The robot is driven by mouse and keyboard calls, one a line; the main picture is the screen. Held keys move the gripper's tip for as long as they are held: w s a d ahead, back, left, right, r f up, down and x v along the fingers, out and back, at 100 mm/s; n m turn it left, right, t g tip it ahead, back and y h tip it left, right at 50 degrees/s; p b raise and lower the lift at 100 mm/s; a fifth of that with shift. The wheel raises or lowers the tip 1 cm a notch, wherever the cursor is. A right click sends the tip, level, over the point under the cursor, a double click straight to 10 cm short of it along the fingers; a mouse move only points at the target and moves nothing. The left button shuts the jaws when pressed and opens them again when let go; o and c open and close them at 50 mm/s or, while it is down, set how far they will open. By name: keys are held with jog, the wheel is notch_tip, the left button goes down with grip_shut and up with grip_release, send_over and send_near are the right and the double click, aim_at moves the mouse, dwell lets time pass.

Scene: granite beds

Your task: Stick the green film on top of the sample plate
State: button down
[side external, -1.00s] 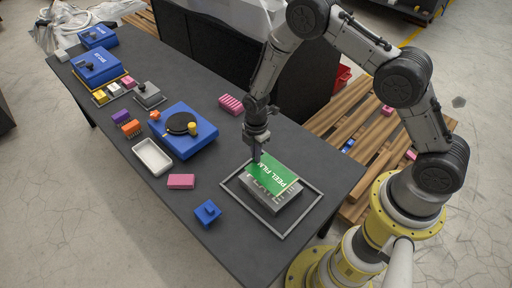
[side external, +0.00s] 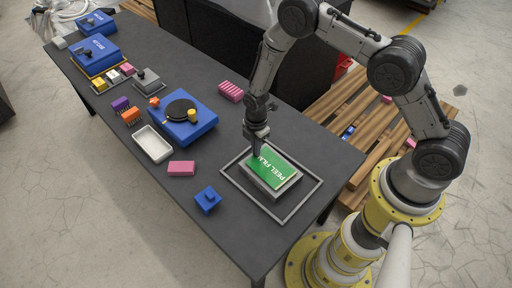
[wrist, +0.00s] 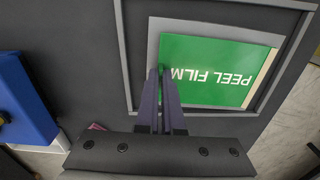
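The green film (side external: 276,168), printed PEEL FILM with a pale strip at one end, lies over the top of the grey sample plate (side external: 268,189). In the wrist view the film (wrist: 215,65) covers most of the plate (wrist: 153,38), whose grey margin shows along the top and left. My gripper (side external: 255,153) points down at the film's left edge. In the wrist view its two fingers (wrist: 162,72) are together at that edge, shut on the film. The plate's surface under the film is hidden.
A grey frame (side external: 298,207) on the dark table surrounds the plate. A blue block (side external: 208,200), a pink block (side external: 181,168), a white tray (side external: 153,144) and a blue device with a black disc (side external: 183,123) stand to the left. The table's front right area is clear.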

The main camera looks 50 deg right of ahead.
jog(key=shift+f, duration=0.5)
dwell(0.9)
jog(key=c, duration=1)
grip_release()
notch_tip(320, 180, up, 14)
jog(key=shift+f, duration=0.1)
